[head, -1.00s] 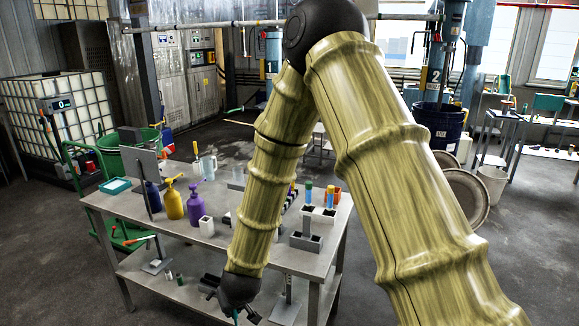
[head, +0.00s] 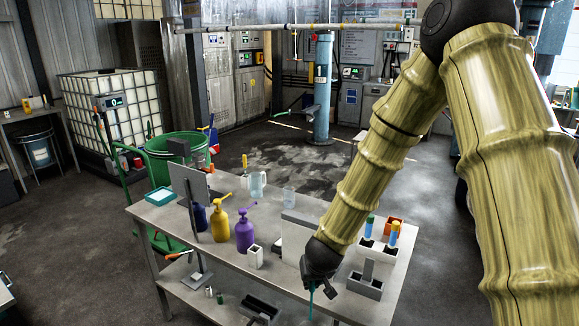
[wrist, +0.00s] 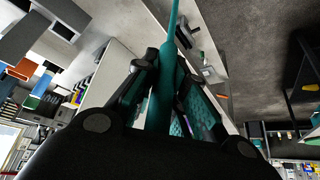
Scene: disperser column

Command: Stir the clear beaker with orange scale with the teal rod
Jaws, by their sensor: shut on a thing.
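My gripper (head: 318,284) is shut on the teal rod (head: 310,303), which hangs down near the table's front edge. In the wrist view the gripper (wrist: 168,75) has its fingers closed around the teal rod (wrist: 173,25), which points away from the camera. A clear beaker (head: 289,198) stands toward the back of the table, and a pale bluish clear jug (head: 257,184) stands to its left. Both are apart from the rod. No orange scale can be made out on either at this size.
The grey table (head: 217,262) holds a yellow pump bottle (head: 221,226), a purple pump bottle (head: 244,232), a white container (head: 256,257) and a grey rack (head: 366,283) near the gripper. A teal tray (head: 160,197) lies at the left end. A green bin (head: 165,165) stands behind the table.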

